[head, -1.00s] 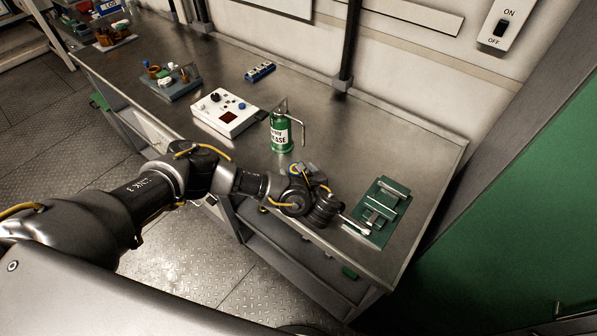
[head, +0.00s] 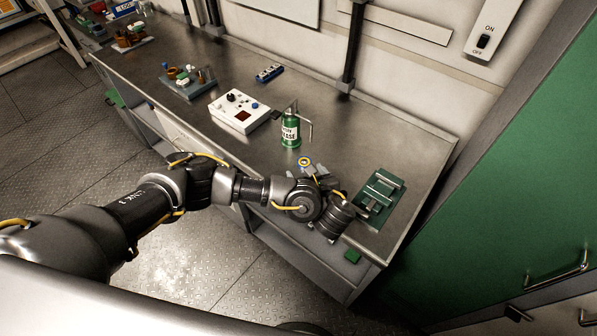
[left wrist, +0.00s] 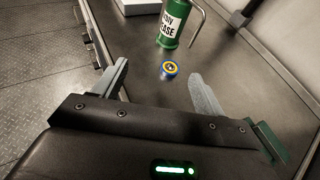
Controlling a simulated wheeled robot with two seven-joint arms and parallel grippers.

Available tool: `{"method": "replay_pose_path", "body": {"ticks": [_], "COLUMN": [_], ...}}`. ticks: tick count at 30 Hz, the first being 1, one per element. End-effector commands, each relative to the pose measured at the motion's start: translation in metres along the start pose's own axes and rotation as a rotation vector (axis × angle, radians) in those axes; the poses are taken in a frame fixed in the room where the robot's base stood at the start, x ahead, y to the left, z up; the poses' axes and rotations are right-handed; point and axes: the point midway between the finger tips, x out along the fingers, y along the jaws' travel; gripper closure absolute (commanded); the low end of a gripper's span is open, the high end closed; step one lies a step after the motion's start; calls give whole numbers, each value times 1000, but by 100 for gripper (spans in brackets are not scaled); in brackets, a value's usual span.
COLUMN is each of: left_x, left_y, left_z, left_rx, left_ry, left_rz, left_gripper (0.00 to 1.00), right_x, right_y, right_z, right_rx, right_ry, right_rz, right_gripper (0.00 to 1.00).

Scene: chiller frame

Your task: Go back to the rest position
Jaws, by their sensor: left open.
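My left gripper (head: 311,173) is over the front right part of the workbench. In the left wrist view, its fingers (left wrist: 165,88) are spread with nothing held between them. A small round yellow-and-blue item (left wrist: 169,69) appears beyond the gap and also shows in the head view (head: 304,162). The green grease can (head: 290,132) stands upright behind it, and its lower part shows in the left wrist view (left wrist: 171,25). My right gripper is not in view.
A green fixture (head: 372,211) lies on the bench (head: 415,150) to the right of my gripper. A white control box (head: 237,112), a blue block (head: 269,73) and a parts tray (head: 190,88) are farther left. A green cabinet (head: 520,150) stands at right.

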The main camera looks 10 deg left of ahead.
Motion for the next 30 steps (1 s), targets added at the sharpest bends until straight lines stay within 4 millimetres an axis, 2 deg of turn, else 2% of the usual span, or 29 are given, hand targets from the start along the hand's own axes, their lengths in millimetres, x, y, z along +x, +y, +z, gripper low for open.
{"method": "replay_pose_path", "body": {"ticks": [7, 23, 26, 29, 30], "left_x": [-8, -7, 9, 47, 68], "left_y": [-5, -4, -2, 3, 8], "left_z": [2, 2, 0, -1, 0], "left_rx": [5, 0, -46, -164, -233], "left_ry": [-1, 2, 30, 97, 132], "left_rz": [-10, -6, 20, 86, 121], "left_gripper": [29, 29, 29, 29, 29], "right_x": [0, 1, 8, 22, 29], "right_y": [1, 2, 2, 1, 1], "right_z": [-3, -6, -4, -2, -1], "right_rx": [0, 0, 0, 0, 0], "right_ry": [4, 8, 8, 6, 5], "right_rz": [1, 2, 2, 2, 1], "right_gripper": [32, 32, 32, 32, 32]}}
